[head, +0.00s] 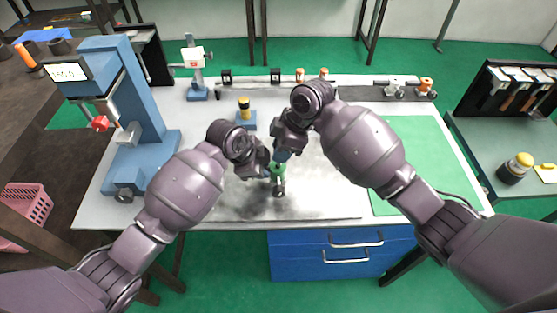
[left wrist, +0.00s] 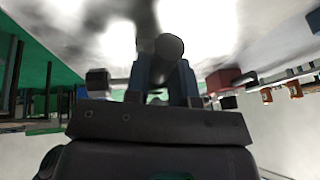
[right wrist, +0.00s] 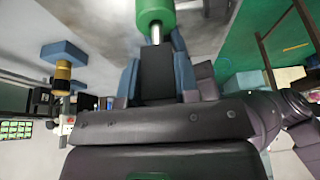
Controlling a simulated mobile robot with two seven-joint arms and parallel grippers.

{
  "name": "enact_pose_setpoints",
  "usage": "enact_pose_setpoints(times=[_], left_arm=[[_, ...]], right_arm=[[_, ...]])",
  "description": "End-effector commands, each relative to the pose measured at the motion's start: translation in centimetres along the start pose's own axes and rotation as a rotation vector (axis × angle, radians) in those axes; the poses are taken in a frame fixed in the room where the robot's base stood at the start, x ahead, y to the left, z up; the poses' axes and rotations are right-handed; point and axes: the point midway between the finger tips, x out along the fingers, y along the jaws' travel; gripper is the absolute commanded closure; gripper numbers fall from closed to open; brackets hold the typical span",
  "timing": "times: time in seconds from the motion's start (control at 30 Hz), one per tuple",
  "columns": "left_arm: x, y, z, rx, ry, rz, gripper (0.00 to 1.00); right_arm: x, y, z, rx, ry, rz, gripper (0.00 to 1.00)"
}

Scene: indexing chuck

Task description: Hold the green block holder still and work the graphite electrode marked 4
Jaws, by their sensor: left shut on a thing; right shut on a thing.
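The green block holder (head: 279,172) stands near the front middle of the bench, largely hidden by my grippers; a dark round knob (head: 279,190) shows at its front. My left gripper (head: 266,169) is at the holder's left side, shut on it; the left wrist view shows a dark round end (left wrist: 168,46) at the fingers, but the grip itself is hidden. My right gripper (head: 283,155) is just above and behind the holder. In the right wrist view its blue fingers are shut on a dark block, seemingly the graphite electrode (right wrist: 157,75), in line with a metal shank and green cylinder (right wrist: 155,14). No number is readable.
A blue press with a display (head: 120,100) stands at the left. A blue block with a black-and-yellow cylinder (head: 245,108) stands behind my grippers. A gauge stand (head: 195,75) and a rail are at the back. A green mat (head: 420,150) lies clear at right.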

Motion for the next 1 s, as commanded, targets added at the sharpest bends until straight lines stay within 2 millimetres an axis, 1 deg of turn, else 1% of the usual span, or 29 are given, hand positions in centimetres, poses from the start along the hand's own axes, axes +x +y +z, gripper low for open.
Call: enact_pose_setpoints(times=[0.03,0.47,1.0], left_arm=[[0.6,0.6,-0.3,0.003,0.001,0.014,1.0],[0.5,0.6,-0.5,0.004,0.005,0.014,1.0],[0.4,0.5,-0.6,0.006,0.008,0.011,1.0]], right_arm=[[-0.6,-0.1,-1.6,-0.019,0.032,0.007,1.0],[-0.8,-0.1,-1.6,-0.02,0.031,0.006,1.0],[-3.5,-0.2,-2.5,-0.018,0.025,0.003,1.0]])
